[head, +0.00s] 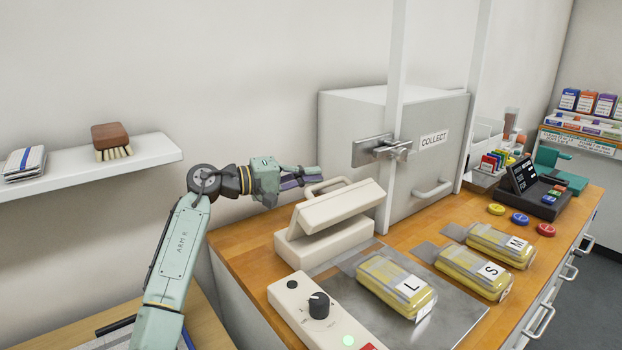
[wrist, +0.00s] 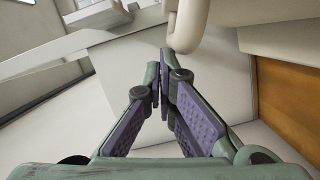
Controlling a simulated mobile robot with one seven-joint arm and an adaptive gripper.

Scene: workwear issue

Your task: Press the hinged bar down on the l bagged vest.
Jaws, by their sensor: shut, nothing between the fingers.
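The L bagged vest (head: 397,286) is a yellow packet with a white L label, lying on the metal plate (head: 450,316) on the counter. Its grey end flap points toward the sealer. The hinged bar (head: 338,210) is cream with a loop handle (head: 328,186). It is raised and tilted above its base (head: 320,244). My gripper (head: 316,176) is shut and empty, just behind and left of the handle at about its height. In the wrist view my gripper's fingers (wrist: 164,60) meet close to the cream handle (wrist: 187,30); whether they touch is unclear.
S (head: 474,272) and M (head: 502,245) vests lie to the right. A control box (head: 330,318) with a black knob and green light stands in front. The COLLECT cabinet (head: 350,110) and a white post (head: 391,130) stand behind. A shelf (head: 120,165) is at left.

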